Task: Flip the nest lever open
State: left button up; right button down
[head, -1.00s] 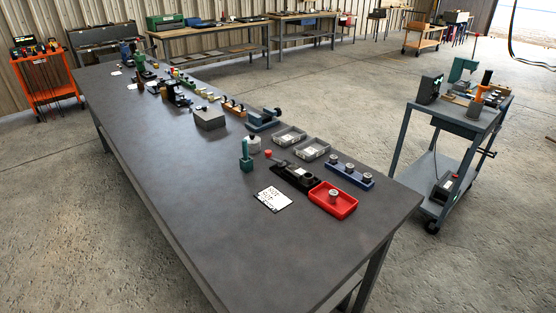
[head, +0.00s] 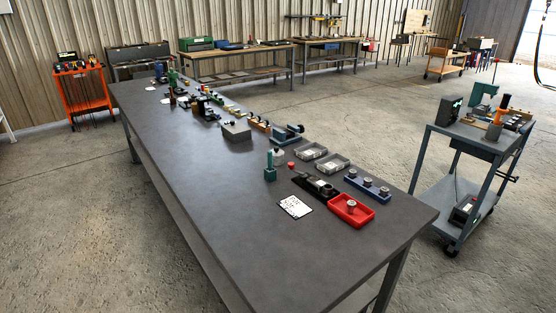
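The nest (head: 320,187) is a small black fixture near the right end of the long dark bench. A lever with a red knob (head: 291,165) reaches out from its left end, toward the teal upright tool. The lever's exact position is too small to tell. A pale part seems to sit on the nest, but I cannot make it out. Neither of my grippers shows in the head view.
On the dark bench (head: 215,205), a red tray (head: 351,210), a blue rack (head: 367,187), grey bins (head: 332,162), a teal tool (head: 270,168) and a white card (head: 295,207) surround the nest. The bench's near side is clear. A grey cart (head: 470,145) stands at right.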

aim_at(291, 165)
jog(key=u, duration=2.1)
jog(key=l+u, duration=0.15)
jog(key=u, duration=0.15)
jog(key=k+l, duration=0.25)
jog(key=l, duration=0.25)
jog(key=k+l, duration=0.25)
jog(key=l, duration=0.2)
jog(key=k+l, duration=0.25)
jog(key=l, duration=0.25)
jog(key=k+l, duration=0.25)
jog(key=l, duration=0.25)
jog(key=k+l, duration=0.25)
jog(key=l, duration=0.2)
jog(key=k+l, duration=0.25)
jog(key=l, duration=0.25)
jog(key=k+l, duration=0.2)
jog(key=l, duration=0.3)
jog(key=k+l, duration=0.25)
jog(key=l, duration=0.25)
